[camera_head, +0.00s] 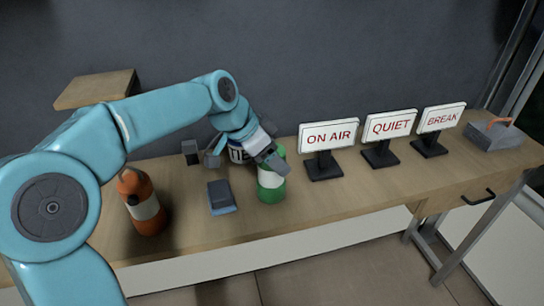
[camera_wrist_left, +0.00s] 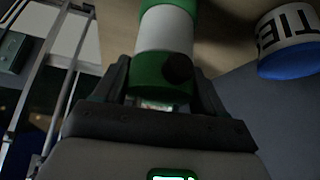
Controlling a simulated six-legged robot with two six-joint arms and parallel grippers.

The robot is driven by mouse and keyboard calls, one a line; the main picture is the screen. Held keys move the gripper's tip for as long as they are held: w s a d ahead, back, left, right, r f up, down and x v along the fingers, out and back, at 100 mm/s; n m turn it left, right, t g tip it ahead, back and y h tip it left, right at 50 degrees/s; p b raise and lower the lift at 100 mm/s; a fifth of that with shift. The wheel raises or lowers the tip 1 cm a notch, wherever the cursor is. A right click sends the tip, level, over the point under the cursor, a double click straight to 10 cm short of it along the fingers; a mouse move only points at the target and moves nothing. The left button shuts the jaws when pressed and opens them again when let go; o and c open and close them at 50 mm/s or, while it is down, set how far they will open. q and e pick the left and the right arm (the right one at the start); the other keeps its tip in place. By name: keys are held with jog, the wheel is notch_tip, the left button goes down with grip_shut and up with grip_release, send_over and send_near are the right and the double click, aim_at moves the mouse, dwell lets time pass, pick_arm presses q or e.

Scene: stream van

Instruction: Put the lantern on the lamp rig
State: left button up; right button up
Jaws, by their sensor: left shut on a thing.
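My left gripper (camera_head: 276,161) is shut on a green canister with a white band (camera_head: 270,187), gripping its upper part. In the left wrist view the green and white canister (camera_wrist_left: 166,30) sits between the fingers, with a dark round spot on its near end. In the head view it appears upright at the bench's front; whether it touches the top I cannot tell. I cannot say for sure which thing is the lantern or the lamp rig. My right gripper is not in view.
An orange bottle (camera_head: 146,213) and a grey-blue block (camera_head: 221,196) stand left of the canister. A lettered white-and-blue cylinder (camera_wrist_left: 290,40) is partly hidden behind my arm in the head view. Signs (camera_head: 330,135) and a grey box (camera_head: 490,134) with an orange handle stand right.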

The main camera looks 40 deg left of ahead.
pick_arm(q)
jog(key=shift+f, duration=0.2)
jog(key=o, duration=1.6)
jog(key=shift+r, duration=0.1)
jog(key=shift+r, duration=0.1)
jog(key=shift+s+a+r, duration=0.15)
jog(key=shift+r, duration=0.2)
jog(key=v, duration=1.1)
jog(key=shift+p, duration=0.4)
jog(key=shift+r, duration=0.1)
